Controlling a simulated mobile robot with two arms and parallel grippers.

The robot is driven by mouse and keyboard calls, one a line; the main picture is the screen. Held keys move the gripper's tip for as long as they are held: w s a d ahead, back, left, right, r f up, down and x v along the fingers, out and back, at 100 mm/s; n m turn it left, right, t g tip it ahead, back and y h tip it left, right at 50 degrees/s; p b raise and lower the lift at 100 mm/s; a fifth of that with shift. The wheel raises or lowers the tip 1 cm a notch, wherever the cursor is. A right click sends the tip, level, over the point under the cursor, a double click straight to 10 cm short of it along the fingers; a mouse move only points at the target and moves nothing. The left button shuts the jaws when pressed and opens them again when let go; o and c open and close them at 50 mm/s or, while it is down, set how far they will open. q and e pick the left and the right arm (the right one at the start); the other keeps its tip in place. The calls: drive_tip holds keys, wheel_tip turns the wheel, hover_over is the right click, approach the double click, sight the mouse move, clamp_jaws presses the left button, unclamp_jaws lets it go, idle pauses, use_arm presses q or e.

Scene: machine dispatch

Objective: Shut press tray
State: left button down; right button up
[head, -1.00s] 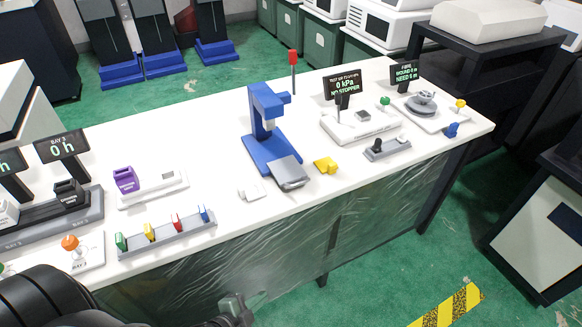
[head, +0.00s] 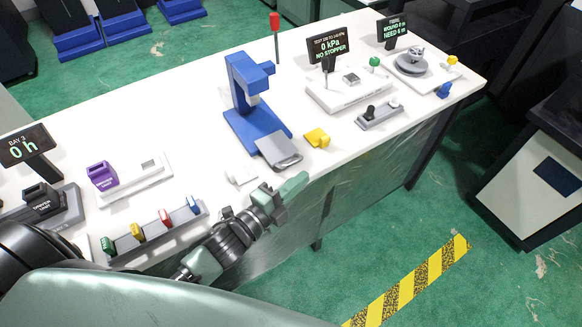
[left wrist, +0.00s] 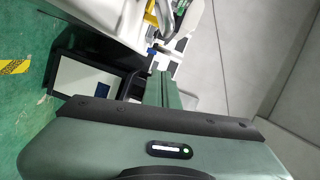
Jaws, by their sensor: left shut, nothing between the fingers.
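The blue press (head: 247,100) stands upright on the white bench. Its grey tray (head: 280,151) sticks out at its front, toward the bench's near edge. My left gripper (head: 298,184) reaches in from the lower left in the head view. Its green fingers are shut and empty, near the bench's front edge, a little below the tray in the picture and apart from it. In the left wrist view the shut fingers (left wrist: 164,88) point up toward the bench. My right gripper is not in view.
A yellow block (head: 317,138) lies just right of the tray, and a small white block (head: 241,174) lies left of it. A rack with several coloured pieces (head: 153,232) is at the left. A grey switch box (head: 379,114) is farther right.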

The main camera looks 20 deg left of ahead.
sight(280, 150)
use_arm(q)
drive_tip(key=shift+w+a+f+p, duration=0.2)
drive_tip(key=shift+w+a, duration=0.5)
drive_tip(key=shift+a, duration=0.05)
drive_tip(key=shift+w+a+f+p, duration=0.15)
drive_tip(key=shift+w+a+f, duration=0.05)
drive_tip(key=shift+w+a, duration=0.5)
drive_tip(key=shift+w+a, duration=0.6)
drive_tip(key=shift+a, duration=0.2)
drive_tip(key=shift+w+a, duration=0.55)
drive_tip(key=shift+a, duration=0.2)
drive_tip(key=shift+d, duration=0.1)
